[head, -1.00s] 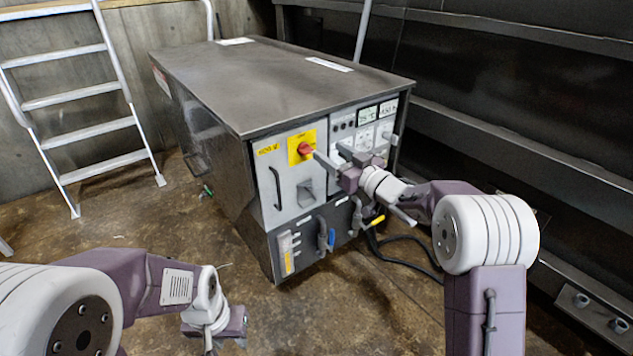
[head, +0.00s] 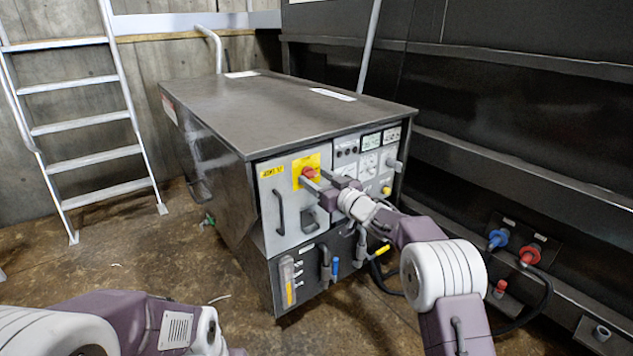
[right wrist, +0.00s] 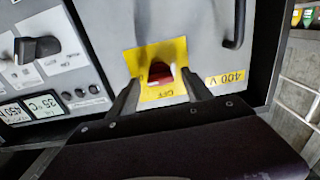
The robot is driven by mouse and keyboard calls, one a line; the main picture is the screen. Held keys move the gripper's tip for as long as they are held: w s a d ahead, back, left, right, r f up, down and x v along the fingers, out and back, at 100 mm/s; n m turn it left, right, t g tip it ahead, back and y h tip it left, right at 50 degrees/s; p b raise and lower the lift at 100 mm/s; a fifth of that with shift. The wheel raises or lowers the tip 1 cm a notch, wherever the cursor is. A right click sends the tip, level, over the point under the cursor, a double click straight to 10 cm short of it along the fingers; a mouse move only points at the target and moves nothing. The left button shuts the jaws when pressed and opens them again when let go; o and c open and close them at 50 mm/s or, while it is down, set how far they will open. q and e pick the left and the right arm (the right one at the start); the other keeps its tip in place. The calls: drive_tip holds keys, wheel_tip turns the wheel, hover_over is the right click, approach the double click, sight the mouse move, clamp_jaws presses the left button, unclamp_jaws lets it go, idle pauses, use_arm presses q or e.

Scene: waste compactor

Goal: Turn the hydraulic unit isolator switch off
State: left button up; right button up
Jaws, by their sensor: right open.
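The isolator switch is a red knob (head: 309,173) on a yellow plate (head: 298,165), high on the hydraulic unit's light grey front panel. It also shows in the right wrist view as a red knob (right wrist: 160,73) on its yellow plate, with the panel upside down. My right gripper (head: 312,177) is at the knob, with its fingers apart. In the right wrist view the open right gripper (right wrist: 160,80) has one finger on each side of the knob; I see gaps, so it is not clamped. My left arm is at the lower left; its fingers are outside the picture.
The hydraulic unit (head: 290,105) has a flat dark top. A panel handle (head: 279,212) is left below the switch, and pipes with blue and yellow handles (head: 335,268) sit lower. A ladder (head: 85,130) stands left. Red and blue connectors (head: 515,246) are at right.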

clamp_jaws()
drive_tip(key=shift+n, duration=0.3)
drive_tip(key=n, duration=0.2)
drive_tip(key=shift+n, duration=0.4)
drive_tip(key=n, duration=0.4)
drive_tip(key=shift+n, duration=0.3)
drive_tip(key=n+b, duration=0.2)
drive_tip(key=n, duration=0.3)
drive_tip(key=shift+f, duration=0.1)
drive_tip(key=shift+n+b, duration=1.05)
drive_tip(key=shift+n, duration=1.35)
